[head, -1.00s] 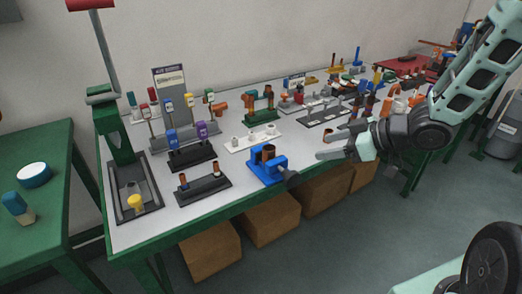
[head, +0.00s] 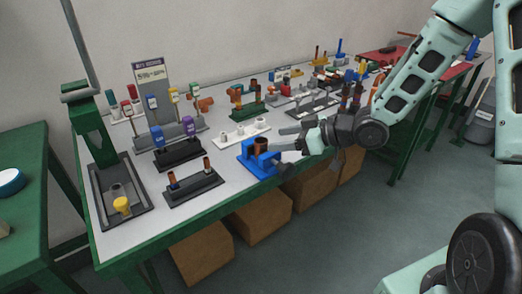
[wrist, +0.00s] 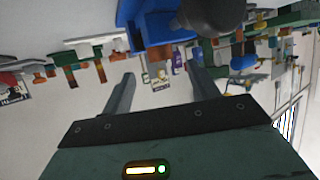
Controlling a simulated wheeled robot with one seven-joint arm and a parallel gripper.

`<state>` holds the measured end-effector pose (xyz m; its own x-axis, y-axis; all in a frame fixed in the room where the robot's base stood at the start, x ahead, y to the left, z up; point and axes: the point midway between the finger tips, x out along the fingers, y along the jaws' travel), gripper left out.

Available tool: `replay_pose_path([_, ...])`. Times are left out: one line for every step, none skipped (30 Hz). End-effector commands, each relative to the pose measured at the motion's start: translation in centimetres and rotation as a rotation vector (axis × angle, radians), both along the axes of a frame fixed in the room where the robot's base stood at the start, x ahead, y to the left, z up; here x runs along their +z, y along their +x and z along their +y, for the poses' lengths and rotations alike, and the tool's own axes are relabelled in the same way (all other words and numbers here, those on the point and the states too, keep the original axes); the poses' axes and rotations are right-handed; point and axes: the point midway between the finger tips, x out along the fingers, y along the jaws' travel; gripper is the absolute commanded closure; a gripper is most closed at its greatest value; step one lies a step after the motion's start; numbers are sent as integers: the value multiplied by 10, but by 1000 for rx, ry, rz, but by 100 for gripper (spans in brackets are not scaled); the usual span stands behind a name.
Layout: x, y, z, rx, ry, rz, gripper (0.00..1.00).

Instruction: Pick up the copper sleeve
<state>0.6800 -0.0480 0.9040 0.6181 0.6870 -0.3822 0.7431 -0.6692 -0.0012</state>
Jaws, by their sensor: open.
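A brown-copper sleeve (head: 260,146) stands upright in the blue vise-like holder (head: 250,162) at the table's front edge. Two smaller copper-topped pieces (head: 207,164) stand on a dark rack to its left, so I cannot be fully sure which is meant. My gripper (head: 277,139) is open and empty, just right of the sleeve, its fingers pointing left; I see no contact. In the wrist view, the blue holder (wrist: 150,22) is at the top, beyond the open fingers (wrist: 161,69).
A white rack (head: 240,134) stands behind the holder, and a dark rack (head: 195,187) is to its left. A green press (head: 95,135) stands at the table's left end. Several other fixtures crowd the back. Cardboard boxes (head: 262,218) sit below.

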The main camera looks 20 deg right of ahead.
Motion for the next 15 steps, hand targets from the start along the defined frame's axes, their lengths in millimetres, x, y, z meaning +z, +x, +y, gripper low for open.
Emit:
replay_pose_path([-1, 1, 2, 1, 0, 0, 40])
replay_pose_path([-2, 2, 3, 1, 0, 0, 40])
replay_pose_path([-3, 4, 6, 2, 0, 0, 40])
replay_pose_path([-4, 6, 8, 2, 0, 0, 40])
replay_pose_path([-5, 9, 11, 3, -1, -1, 40])
replay_pose_path([-7, 12, 16, 4, 0, -1, 40])
replay_pose_path([-8, 15, 20, 3, 2, 0, 40])
replay_pose_path([-9, 18, 24, 4, 1, 0, 40])
replay_pose_path([-11, 22, 28, 3, 0, 0, 40])
replay_pose_path([-13, 25, 30, 3, 0, 0, 40])
replay_pose_path([-15, 27, 33, 3, 0, 0, 40])
replay_pose_path([-16, 29, 35, 2, 0, 0, 40])
replay_pose_path([-17, 31, 36, 1, 0, 0, 40])
replay_pose_path([-17, 32, 38, 0, -1, -1, 40])
replay_pose_path([-18, 33, 39, 0, -1, -1, 40])
